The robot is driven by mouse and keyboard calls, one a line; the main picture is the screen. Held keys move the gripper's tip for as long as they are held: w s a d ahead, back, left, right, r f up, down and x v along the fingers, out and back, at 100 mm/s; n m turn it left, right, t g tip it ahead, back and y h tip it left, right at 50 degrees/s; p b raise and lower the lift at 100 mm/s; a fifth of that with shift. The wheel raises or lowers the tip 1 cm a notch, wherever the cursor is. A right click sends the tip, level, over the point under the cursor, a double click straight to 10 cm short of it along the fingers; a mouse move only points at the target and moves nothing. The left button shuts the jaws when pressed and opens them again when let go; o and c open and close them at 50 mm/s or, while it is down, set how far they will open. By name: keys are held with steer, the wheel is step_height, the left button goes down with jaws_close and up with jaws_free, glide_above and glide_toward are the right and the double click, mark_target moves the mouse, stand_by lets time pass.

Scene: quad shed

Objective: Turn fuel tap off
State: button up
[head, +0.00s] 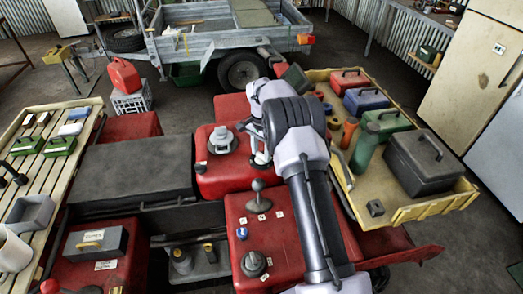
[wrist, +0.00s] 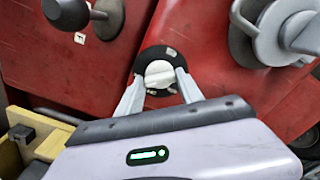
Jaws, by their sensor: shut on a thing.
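The fuel tap (wrist: 159,74) is a pale knob on a round black plate with small pale marks, set on the red bodywork. In the wrist view the knob's bar lies roughly crosswise, tilted slightly up to the right. My gripper (wrist: 158,77) has one finger on each side of the knob and is shut on it. In the head view my gripper (head: 258,148) is at the right side of the red tank, and my wrist and arm hide most of the tap.
A grey filler cap (head: 221,139) stands close left of my gripper. A ball-topped lever (head: 258,194) rises in front of it. A yellow tray (head: 424,208) with a dark toolbox (head: 424,160) and coloured cases lies to the right. A slatted bench (head: 52,178) is at left.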

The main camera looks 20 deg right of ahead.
mark_target(261, 154)
steer(key=n+p, duration=0.2)
steer(key=n, duration=0.3)
steer(key=shift+r, duration=0.15)
steer(key=shift+w+n+p, duration=0.1)
steer(key=shift+n+p, duration=0.5)
steer(key=shift+n, duration=1.9)
steer(key=o, duration=1.4)
step_height(261, 154, up, 17)
steer(key=p, duration=0.3)
steer(key=shift+r, duration=0.15)
